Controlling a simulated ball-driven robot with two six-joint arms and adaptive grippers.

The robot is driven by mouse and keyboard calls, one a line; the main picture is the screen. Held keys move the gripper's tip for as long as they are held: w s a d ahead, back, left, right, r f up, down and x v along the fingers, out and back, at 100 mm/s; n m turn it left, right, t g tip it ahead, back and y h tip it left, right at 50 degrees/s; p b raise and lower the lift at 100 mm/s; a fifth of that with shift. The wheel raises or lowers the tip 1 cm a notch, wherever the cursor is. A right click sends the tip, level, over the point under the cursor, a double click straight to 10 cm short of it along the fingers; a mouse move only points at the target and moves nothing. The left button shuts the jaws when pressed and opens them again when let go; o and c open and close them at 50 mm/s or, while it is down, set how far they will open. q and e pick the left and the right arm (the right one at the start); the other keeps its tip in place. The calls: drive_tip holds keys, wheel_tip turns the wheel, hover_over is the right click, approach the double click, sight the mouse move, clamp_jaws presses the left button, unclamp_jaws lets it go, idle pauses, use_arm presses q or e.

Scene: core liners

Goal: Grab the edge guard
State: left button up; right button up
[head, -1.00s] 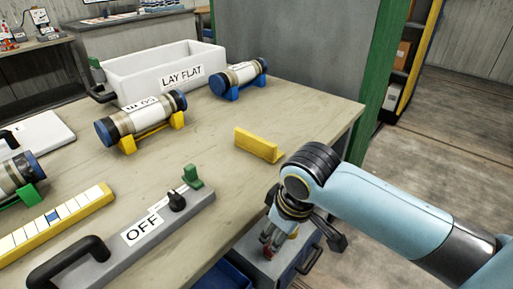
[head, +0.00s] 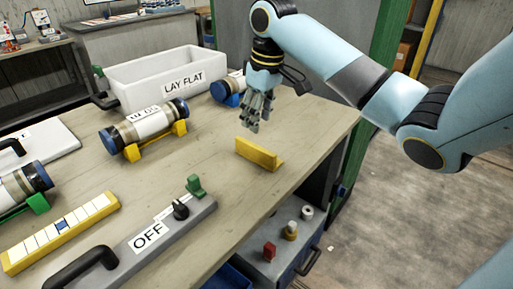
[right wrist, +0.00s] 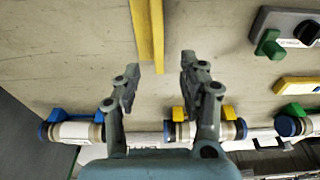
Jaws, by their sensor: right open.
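The edge guard (head: 258,153) is a short yellow angle-shaped strip lying on the wooden table, near its right edge in the head view. In the right wrist view the edge guard (right wrist: 148,30) runs down from the top edge, just ahead of the fingers. My right gripper (head: 255,122) hangs above the table, close behind the edge guard. Its fingers also show in the right wrist view (right wrist: 160,70), spread apart with nothing between them. The edge guard is not touched by them. My left gripper is not in view.
Core liners with blue caps, one in the middle (head: 145,124), rest on coloured cradles. A white LAY FLAT bin (head: 150,80) stands at the back. A grey OFF panel (head: 150,240) lies in front. A grey cabinet (head: 285,245) stands below the table's right edge.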

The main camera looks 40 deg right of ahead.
sight(255, 145)
drive_tip(key=f, duration=0.3)
drive_tip(key=w+f, duration=0.1)
drive_tip(key=f, duration=0.6)
drive_tip(key=shift+w+f, duration=0.15)
drive_tip(key=shift+w, duration=0.05)
clamp_jaws()
